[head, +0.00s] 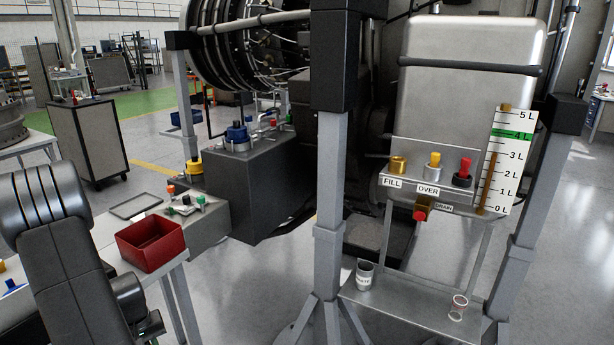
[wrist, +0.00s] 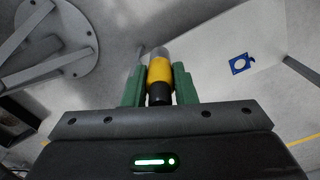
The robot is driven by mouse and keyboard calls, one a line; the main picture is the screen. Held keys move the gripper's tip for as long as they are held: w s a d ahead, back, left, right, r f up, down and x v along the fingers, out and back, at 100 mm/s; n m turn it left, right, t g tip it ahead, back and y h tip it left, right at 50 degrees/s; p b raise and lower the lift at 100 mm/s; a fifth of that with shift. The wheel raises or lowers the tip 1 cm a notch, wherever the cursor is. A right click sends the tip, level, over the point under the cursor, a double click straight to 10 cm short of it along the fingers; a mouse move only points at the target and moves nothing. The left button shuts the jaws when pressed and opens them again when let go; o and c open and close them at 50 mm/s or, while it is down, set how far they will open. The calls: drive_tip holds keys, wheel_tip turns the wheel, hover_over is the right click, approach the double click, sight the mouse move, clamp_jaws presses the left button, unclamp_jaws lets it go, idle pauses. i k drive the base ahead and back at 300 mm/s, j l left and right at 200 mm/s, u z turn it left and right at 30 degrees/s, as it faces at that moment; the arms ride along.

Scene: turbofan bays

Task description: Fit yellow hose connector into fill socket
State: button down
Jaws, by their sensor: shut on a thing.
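The fill socket (head: 398,165) is a brass-coloured cylinder above the FILL label, at the left of the panel under the silver tank. In the wrist view, my gripper (wrist: 158,82) is shut on the yellow hose connector (wrist: 160,70), between two green fingers. The connector has a black collar at the near end and a grey, blurred far end. It is held clear of the fill socket, which does not show in the wrist view. In the head view my arm is at the far left, and the gripper and held connector cannot be made out.
Beside the fill socket stand a silver OVER socket with a yellow top (head: 433,166) and a black socket with a red top (head: 463,172). A level gauge (head: 508,160) stands to the right. A grey stand post (head: 330,200) rises left of the panel. A red bin (head: 150,243) sits near my arm.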

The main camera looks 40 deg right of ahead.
sight(397, 168)
drive_tip(key=z, duration=0.45)
drive_tip(key=k+j+z, duration=0.1)
drive_tip(key=z, duration=0.75)
drive_tip(key=k+z, duration=0.1)
drive_tip(key=z, duration=0.75)
drive_tip(key=i+j+z, duration=0.3)
drive_tip(key=i, duration=0.25)
drive_tip(key=l, duration=0.1)
